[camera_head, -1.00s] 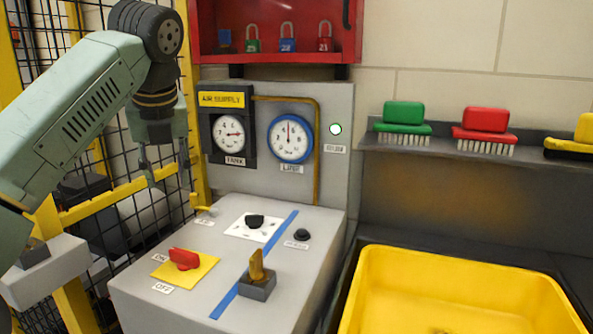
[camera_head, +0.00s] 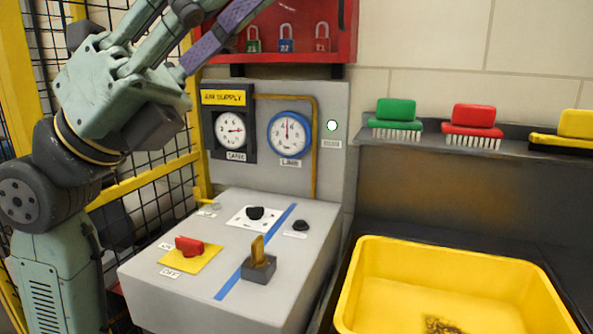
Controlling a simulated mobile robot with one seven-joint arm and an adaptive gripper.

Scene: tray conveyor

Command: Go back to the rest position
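My gripper (camera_head: 205,22) is at the upper left, raised and tilted up to the right, in front of the wire fence and the red lock cabinet. Its fingers reach the top edge of the picture and their tips are cut off, so how far apart they are is unclear. A purple strip shows along one finger. I see no object held in it. My gripper is apart from the grey control box (camera_head: 180,300) below it.
The box carries a red switch (camera_head: 189,245), a yellow lever (camera_head: 257,250) and black knobs. Two gauges hang behind it. The red cabinet (camera_head: 345,45) with padlocks is close behind my fingers. A yellow tray (camera_head: 365,270) and a brush shelf (camera_head: 375,148) lie right.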

